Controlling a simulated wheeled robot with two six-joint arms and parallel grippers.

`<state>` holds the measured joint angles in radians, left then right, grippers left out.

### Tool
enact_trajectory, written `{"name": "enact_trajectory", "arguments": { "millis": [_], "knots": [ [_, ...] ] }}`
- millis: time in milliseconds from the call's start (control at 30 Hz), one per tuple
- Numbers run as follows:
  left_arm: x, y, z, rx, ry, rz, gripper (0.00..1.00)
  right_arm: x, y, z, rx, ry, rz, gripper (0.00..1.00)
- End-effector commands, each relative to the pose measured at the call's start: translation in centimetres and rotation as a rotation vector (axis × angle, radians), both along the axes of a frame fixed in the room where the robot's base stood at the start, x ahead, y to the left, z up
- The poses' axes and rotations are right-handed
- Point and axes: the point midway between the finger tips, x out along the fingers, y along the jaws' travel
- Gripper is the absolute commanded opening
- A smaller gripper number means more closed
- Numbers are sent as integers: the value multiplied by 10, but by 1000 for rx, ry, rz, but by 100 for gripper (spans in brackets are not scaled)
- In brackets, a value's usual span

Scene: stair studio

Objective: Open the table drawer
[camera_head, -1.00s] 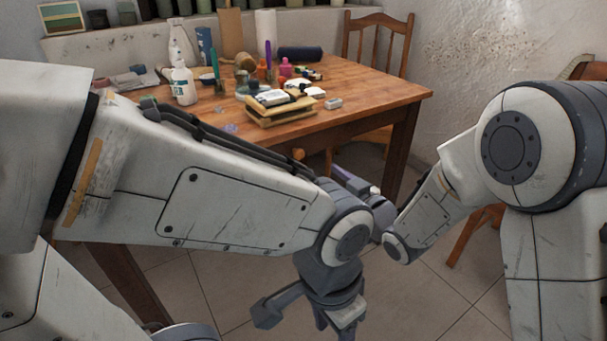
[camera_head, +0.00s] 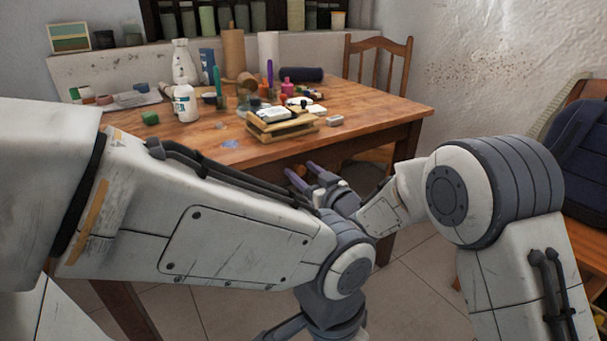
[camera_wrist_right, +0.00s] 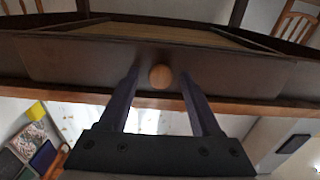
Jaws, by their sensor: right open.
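The wooden table (camera_head: 365,98) stands ahead. Its drawer has a dark brown front (camera_wrist_right: 85,62) with a round wooden knob (camera_wrist_right: 161,77), both clear in the right wrist view, which looks upside down. My right gripper (camera_head: 309,168) is at the table's front edge, pointing at the drawer. In the right wrist view its open fingers (camera_wrist_right: 160,72) lie on either side of the knob, with a gap on each side. The drawer front is mostly hidden by my arms in the head view. My left arm crosses in front of the table; its fingers are out of frame.
On the tabletop are a small wooden stand (camera_head: 280,128), a white bottle (camera_head: 185,103), a paper roll (camera_head: 268,52) and several small items. A chair (camera_head: 378,62) stands behind the table. A dark blue bag (camera_head: 583,160) is at the right.

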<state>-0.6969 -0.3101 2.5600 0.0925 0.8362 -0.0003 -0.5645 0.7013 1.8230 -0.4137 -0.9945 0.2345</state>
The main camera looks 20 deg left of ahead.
Motion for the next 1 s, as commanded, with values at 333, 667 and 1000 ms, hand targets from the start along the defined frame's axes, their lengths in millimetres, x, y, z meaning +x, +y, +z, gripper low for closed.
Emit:
{"name": "enact_trajectory", "arguments": {
  "millis": [333, 667, 1000],
  "knots": [
    [0, 0, 0, 0, 0, 0, 54, 0, 0, 0, 0, 0, 0, 4],
    [0, 0, 0, 0, 0, 0, 54, 0, 0, 0, 1, 1, 0, 0],
    [0, 0, 0, 0, 0, 0, 54, 0, 0, 0, 1, 1, -1, 0]
  ]
}}
